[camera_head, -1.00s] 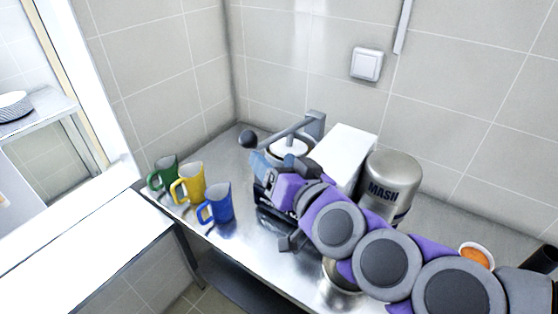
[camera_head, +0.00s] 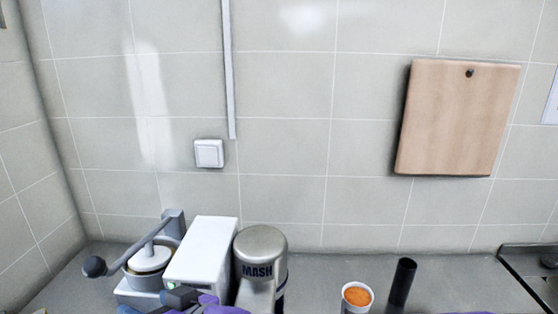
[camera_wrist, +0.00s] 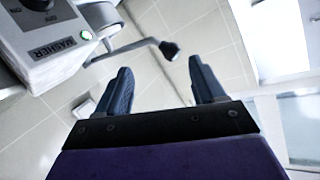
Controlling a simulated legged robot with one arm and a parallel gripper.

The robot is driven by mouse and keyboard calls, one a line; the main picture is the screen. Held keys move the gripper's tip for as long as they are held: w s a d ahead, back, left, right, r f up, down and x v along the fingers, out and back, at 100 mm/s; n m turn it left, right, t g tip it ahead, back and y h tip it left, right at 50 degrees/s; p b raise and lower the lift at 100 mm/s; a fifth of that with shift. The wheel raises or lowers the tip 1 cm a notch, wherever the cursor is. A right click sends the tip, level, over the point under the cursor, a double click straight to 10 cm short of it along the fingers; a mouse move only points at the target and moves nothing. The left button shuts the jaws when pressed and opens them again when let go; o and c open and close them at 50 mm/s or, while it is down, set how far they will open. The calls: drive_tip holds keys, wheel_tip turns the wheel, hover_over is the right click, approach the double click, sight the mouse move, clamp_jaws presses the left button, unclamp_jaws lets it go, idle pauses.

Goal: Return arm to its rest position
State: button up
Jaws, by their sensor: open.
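My gripper (camera_wrist: 163,84) is open in the wrist view, with its two dark blue-grey fingers apart and nothing between them. Beyond the fingers are tiled wall and a lever. In the head view only part of my purple and grey arm and gripper shows at the bottom edge, in front of the white masher machine (camera_head: 207,252). The machine also shows at the upper left of the wrist view (camera_wrist: 45,40), with a label, a dial and a lit green light. I cannot tell the exact gap between gripper and machine.
The machine's lever ends in a dark knob (camera_head: 94,266). Right of it on the steel counter stand a metal MASH canister (camera_head: 261,246), a white cup with orange contents (camera_head: 357,297) and a dark upright cylinder (camera_head: 402,280). A wooden board (camera_head: 458,118) hangs on the wall.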

drive_tip(key=s+d+f+m+g+h, duration=0.15)
drive_tip(key=d+f+h, duration=0.25)
drive_tip(key=d+f, duration=0.5)
drive_tip(key=s+d+f+m+g+h, duration=0.15)
drive_tip(key=d+f+h, duration=0.3)
drive_tip(key=d, duration=0.75)
drive_tip(key=s+d+f+m+g+h, duration=0.1)
drive_tip(key=s+d+m+g+h, duration=0.4)
drive_tip(key=s+d, duration=0.8)
drive_tip(key=shift+d+f+m, duration=0.25)
drive_tip(key=shift+d+m, duration=0.05)
drive_tip(key=shift+d, duration=0.95)
